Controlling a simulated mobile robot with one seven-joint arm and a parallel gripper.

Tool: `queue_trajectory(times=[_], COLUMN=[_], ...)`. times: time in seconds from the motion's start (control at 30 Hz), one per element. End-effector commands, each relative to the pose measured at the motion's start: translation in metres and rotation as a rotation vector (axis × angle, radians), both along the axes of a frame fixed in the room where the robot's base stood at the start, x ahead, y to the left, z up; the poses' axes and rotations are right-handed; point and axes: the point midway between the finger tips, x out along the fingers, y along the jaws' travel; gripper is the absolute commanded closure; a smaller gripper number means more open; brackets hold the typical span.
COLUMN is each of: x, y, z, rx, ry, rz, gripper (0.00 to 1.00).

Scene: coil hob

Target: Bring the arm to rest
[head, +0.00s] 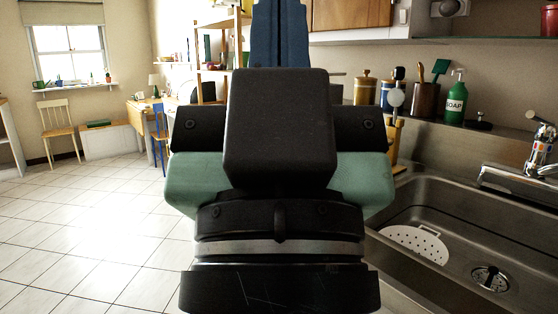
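My arm fills the middle of the head view, with black and pale green links folded close in front of the camera. My gripper is not visible; the arm's own links or the frame edge hide it. I cannot tell whether it is open or holds anything. No coil hob shows in this view.
A steel sink (455,205) with a tap (540,152) lies close on the right. A soap bottle (455,98), a utensil pot (424,100) and canisters (366,90) stand behind it. The tiled floor (85,230) on the left is clear. Chairs (60,130) stand farther back.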

Motion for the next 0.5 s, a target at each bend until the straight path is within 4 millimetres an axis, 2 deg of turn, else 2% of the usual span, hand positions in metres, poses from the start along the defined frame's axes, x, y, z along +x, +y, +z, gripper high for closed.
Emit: queue_trajectory(times=[0.03, 0.5], x=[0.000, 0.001], y=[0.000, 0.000], z=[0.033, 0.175], rx=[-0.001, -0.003], ry=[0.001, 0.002], rz=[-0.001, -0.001], gripper=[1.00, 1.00])
